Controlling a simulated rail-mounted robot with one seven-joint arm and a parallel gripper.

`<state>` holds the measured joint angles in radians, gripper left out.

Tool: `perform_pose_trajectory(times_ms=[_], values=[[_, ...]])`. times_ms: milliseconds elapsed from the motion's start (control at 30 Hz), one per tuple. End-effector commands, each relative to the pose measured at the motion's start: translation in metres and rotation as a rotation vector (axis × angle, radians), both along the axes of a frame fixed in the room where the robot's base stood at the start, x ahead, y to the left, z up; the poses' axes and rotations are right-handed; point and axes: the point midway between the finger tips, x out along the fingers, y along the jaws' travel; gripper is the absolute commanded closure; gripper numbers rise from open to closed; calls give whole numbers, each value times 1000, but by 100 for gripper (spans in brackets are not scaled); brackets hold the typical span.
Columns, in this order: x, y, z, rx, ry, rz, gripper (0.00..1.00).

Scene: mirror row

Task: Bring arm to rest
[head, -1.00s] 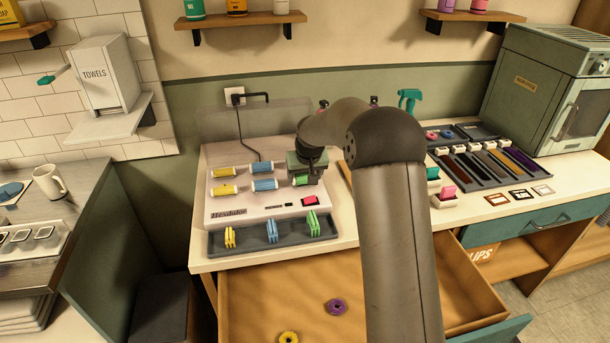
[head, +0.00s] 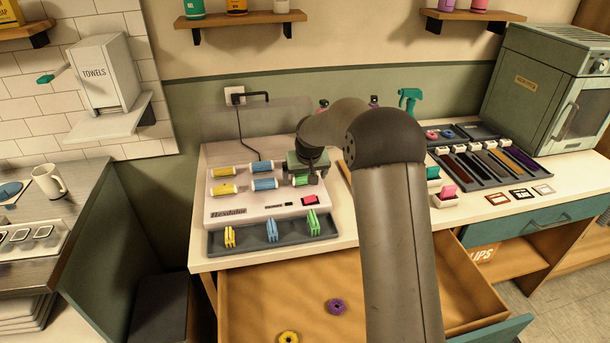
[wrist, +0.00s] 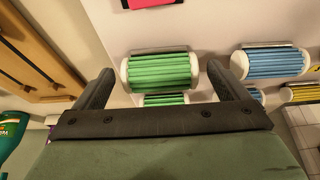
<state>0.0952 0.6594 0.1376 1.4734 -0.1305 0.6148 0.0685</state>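My arm reaches over the worktop in the head view. My gripper (head: 308,168) hangs over the right end of the white heating unit (head: 250,208), by the green rollers. In the wrist view my gripper (wrist: 163,80) is open, its two dark fingers wide apart. A green roller with white ends (wrist: 160,70) lies between the fingertips in that view, with a gap on each side. A second green roller (wrist: 163,99) shows behind it, partly hidden by the gripper. Nothing is seen held. In the head view the arm hides part of the worktop.
Blue rollers (head: 264,184) and yellow rollers (head: 223,189) sit left of the green ones. A dark tray (head: 250,238) of coloured clips lies in front. Below, an open drawer (head: 260,300) holds a purple ring (head: 336,307) and a yellow ring (head: 288,338). A green spray bottle (head: 409,99) stands behind.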

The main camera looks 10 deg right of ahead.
Motion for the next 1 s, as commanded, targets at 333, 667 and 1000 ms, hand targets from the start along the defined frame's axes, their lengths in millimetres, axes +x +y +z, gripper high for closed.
perform_pose_trajectory(times_ms=[333, 667, 1000], values=[[0, 0, 2, 0, 0, 0, 0], [0, 0, 21, 0, 0, 0, 0], [0, 0, 41, 0, -1, 0, 0]])
